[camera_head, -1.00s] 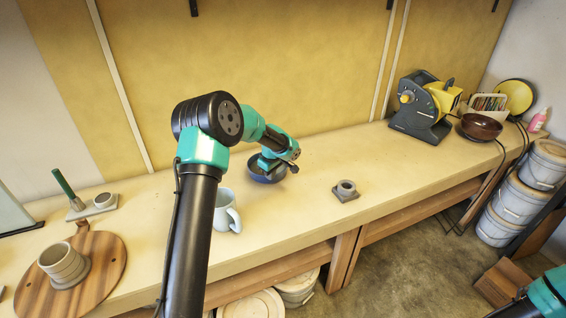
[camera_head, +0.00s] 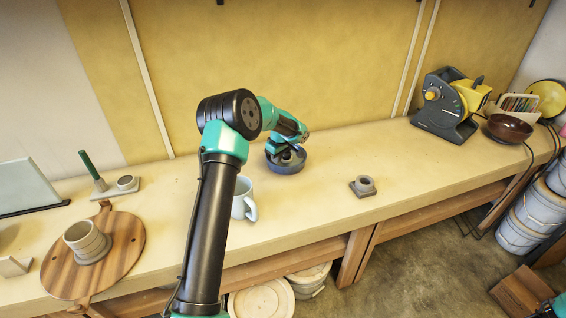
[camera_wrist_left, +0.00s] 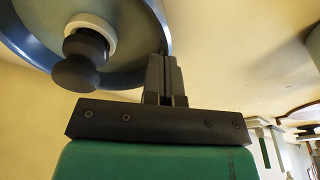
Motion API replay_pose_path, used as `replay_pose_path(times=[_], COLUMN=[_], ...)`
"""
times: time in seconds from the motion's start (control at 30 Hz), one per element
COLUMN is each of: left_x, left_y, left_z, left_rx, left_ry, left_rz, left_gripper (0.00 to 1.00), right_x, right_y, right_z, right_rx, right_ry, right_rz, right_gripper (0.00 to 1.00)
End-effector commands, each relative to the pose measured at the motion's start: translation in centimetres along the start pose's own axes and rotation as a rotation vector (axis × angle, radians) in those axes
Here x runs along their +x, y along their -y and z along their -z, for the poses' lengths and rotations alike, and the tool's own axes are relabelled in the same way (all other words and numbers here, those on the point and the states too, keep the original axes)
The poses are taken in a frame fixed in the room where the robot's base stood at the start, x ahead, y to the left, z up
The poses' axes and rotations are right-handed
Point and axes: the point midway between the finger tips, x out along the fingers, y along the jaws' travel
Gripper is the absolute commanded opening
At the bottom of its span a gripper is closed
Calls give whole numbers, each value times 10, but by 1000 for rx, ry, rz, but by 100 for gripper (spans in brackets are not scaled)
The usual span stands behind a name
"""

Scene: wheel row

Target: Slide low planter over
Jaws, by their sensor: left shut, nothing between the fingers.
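The low planter appears to be the wide, shallow blue-grey dish (camera_head: 288,168) on the bench, mid-view. In the left wrist view its blue rim (camera_wrist_left: 118,82) fills the upper left, with a dark knob and pale ring showing inside. My left gripper (camera_head: 288,152) is over the dish in the head view, partly hiding it. In the left wrist view the left gripper's fingers (camera_wrist_left: 166,62) are shut and empty, right at the dish's rim. I cannot tell whether they touch it. My right gripper is out of view; only a bit of teal arm shows at the lower right.
A pale mug (camera_head: 246,200) stands near my left arm. A small grey holder (camera_head: 363,186) sits to the right on clear bench. A round wooden board (camera_head: 125,245) with a pot (camera_head: 87,241) is at left. A yellow-and-black machine (camera_head: 447,105) and brown bowl (camera_head: 508,128) are farther right.

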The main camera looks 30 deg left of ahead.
Motion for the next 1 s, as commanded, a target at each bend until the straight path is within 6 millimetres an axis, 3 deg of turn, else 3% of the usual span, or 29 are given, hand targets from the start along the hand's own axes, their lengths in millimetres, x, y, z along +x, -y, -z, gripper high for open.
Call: replay_pose_path(times=[0.33,0.6,1.0], left_x=[10,26,30], left_y=[0,0,2], left_z=[55,51,41], left_rx=[-2,2,2], left_ry=[0,1,7], left_rz=[0,1,8], left_gripper=[0,0,0], right_x=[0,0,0], right_y=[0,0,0], right_z=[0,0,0], right_rx=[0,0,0], right_ry=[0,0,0], right_rz=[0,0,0], right_gripper=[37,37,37])
